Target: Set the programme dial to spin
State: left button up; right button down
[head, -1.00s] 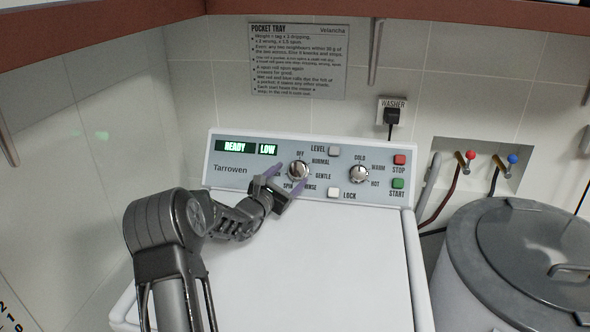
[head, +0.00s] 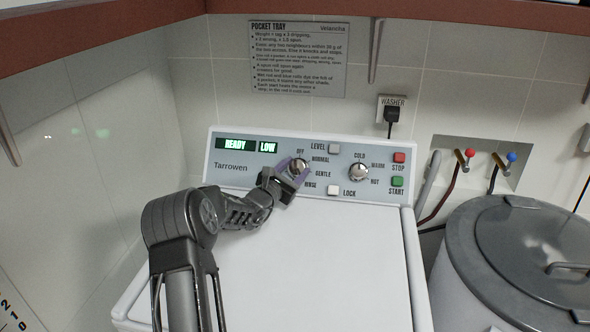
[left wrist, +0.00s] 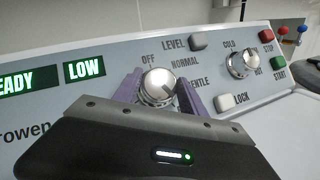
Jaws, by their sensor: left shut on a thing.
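The programme dial (head: 298,167) is a silver knob on the washer's control panel, ringed by OFF, NORMAL, GENTLE and RINSE in the head view; my gripper covers the SPIN label. My left gripper (head: 291,168) is shut on the dial, its purple fingers on either side of the knob. In the left wrist view the dial (left wrist: 158,87) sits between the two fingers (left wrist: 157,92), and OFF, NORMAL and part of GENTLE are readable. The dial's exact pointer setting is hard to tell. My right gripper is not in view.
A temperature dial (head: 359,172), a red STOP button (head: 399,158), a green START button (head: 397,182), a LEVEL button (head: 334,149) and a LOCK button (head: 333,190) share the panel. The display (head: 246,146) reads READY and LOW.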

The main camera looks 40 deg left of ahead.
pick_arm(q)
jog(key=c, duration=0.6)
jog(key=shift+m+h, duration=0.4)
jog(key=shift+a+m+h+b, duration=0.1)
jog(key=shift+m+h+b, duration=0.35)
jog(key=shift+m, duration=0.25)
jog(key=shift+m+g+h, duration=0.4)
jog(key=shift+m+h, duration=0.05)
jog(key=shift+m, duration=0.45)
jog(key=m+h, duration=0.1)
jog(key=m+g, duration=0.1)
jog(key=m+h, duration=0.1)
jog(key=m, duration=0.1)
jog(key=shift+a+r+g+h+p, duration=0.1)
jog(key=shift+r+g+h+p, duration=0.15)
jog(key=shift+g+h+p, duration=0.05)
jog(key=shift+m+g+h+p, duration=0.5)
jog(key=shift+m+g+p, duration=0.1)
jog(key=shift+m, duration=0.5)
jog(key=shift+m+g+p, duration=0.3)
jog(key=shift+m, duration=0.3)
jog(key=shift+f+h, duration=0.1)
jog(key=shift+h, duration=0.2)
